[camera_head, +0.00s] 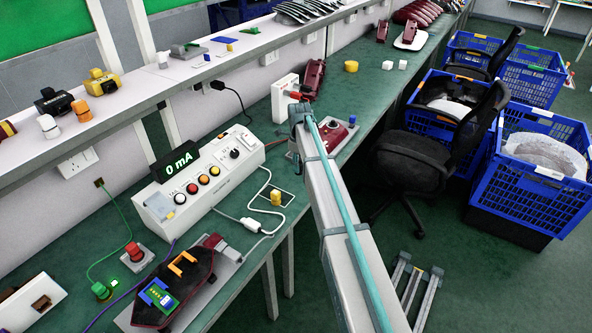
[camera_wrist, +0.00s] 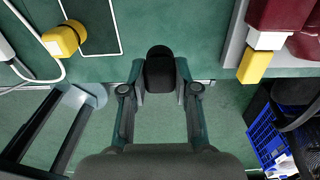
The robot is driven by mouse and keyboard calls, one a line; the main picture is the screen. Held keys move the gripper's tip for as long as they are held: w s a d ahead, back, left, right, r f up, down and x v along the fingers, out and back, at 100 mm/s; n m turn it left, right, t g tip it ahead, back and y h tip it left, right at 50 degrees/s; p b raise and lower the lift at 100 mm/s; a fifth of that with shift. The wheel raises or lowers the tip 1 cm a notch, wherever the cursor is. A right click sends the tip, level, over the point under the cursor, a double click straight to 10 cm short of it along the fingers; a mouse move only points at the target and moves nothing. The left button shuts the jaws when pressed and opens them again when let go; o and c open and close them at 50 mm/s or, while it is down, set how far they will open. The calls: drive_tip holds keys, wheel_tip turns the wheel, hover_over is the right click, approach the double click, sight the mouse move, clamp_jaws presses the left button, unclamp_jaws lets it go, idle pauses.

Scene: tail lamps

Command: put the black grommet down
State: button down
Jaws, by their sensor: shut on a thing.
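The black grommet (camera_wrist: 160,74) shows in the wrist view between the two fingertips of my gripper (camera_wrist: 160,82). The fingers are shut on its sides, and it appears in front of the green bench's (camera_wrist: 180,30) front edge. Its height above the bench cannot be told. In the head view my arm hides the grommet and the fingers.
A yellow part (camera_head: 276,198) stands by a white-outlined rectangle on the bench. A maroon lamp (camera_head: 332,131) lies on a grey plate to the right of my arm. A tester box (camera_head: 200,180) reads 0 mA. A chair (camera_head: 430,150) and blue crates (camera_head: 540,190) stand on the floor.

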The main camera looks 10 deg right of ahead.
drive_tip(key=shift+w+a+f, duration=0.25)
drive_tip(key=shift+w+f, duration=0.6)
drive_tip(key=shift+f, duration=0.25)
drive_tip(key=f+p, duration=0.2)
drive_tip(key=shift+w+f, duration=0.2)
drive_tip(key=shift+f, duration=0.6)
drive_tip(key=shift+f, duration=0.1)
drive_tip(key=c, duration=0.9)
unclamp_jaws()
drive_tip(key=shift+o, duration=0.2)
wheel_tip(320, 180, up, 12)
drive_tip(key=b, duration=0.3)
